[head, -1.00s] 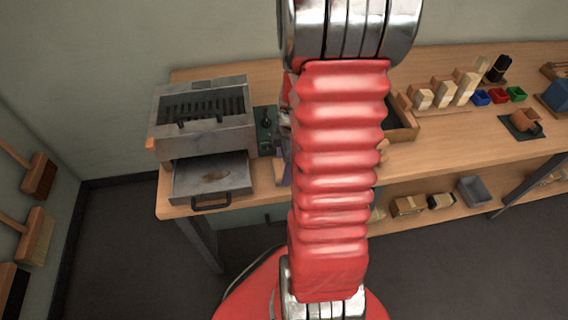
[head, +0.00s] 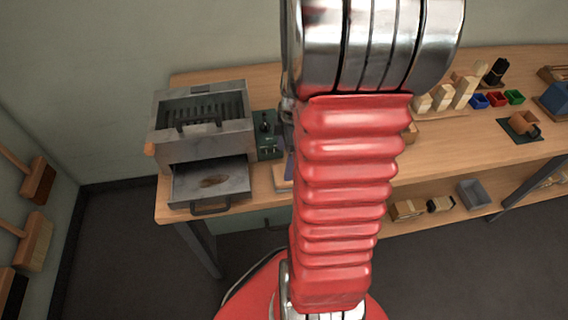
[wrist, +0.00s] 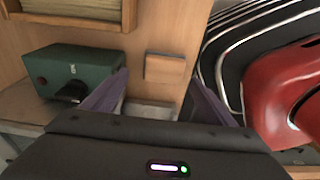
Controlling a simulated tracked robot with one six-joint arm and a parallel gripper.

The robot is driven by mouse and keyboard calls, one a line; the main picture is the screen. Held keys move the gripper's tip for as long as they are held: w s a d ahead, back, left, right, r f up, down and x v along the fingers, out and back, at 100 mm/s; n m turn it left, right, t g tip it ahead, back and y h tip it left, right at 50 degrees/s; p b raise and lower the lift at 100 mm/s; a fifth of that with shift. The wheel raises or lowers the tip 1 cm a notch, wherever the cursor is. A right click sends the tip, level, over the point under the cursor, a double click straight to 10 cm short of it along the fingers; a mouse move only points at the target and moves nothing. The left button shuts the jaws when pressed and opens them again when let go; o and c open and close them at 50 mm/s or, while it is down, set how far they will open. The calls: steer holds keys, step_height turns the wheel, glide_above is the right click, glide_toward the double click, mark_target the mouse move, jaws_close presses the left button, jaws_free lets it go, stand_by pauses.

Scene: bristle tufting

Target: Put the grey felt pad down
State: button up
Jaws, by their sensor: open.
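My gripper (wrist: 160,76) is open in the wrist view, with its two purple-grey fingers spread apart. A pale grey flat piece (wrist: 150,109) lies between the fingers, partly covered by the gripper body. It may be the grey felt pad, but I cannot tell for sure. A small wooden block (wrist: 165,68) sits just beyond it, between the fingertips. Nothing is visibly held. In the head view my red arm hides most of the gripper and the bench area around it.
A green box (wrist: 75,72) stands left of the fingers, beside the metal oven (head: 202,135) with its drawer (head: 215,185) out. A shelf below holds more items.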

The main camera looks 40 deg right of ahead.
step_height(320, 180, up, 6)
steer(key=shift+s+d, duration=0.2)
steer(key=shift+d, duration=0.1)
steer(key=shift+r, duration=0.1)
stand_by(0.6)
steer(key=s+a+r+m+t, duration=0.1)
steer(key=a+r+m, duration=0.2)
steer(key=a, duration=0.5)
steer(key=s+a+r+m+t, duration=0.1)
steer(key=a+r+m+t, duration=0.1)
steer(key=a+r+m, duration=0.2)
steer(key=s+a+r+m+t+h, duration=0.1)
steer(key=a+r+m, duration=0.3)
steer(key=a, duration=0.8)
steer(key=shift+a+r+t, duration=0.25)
steer(key=shift+r+t, duration=0.15)
steer(key=shift+r, duration=0.85)
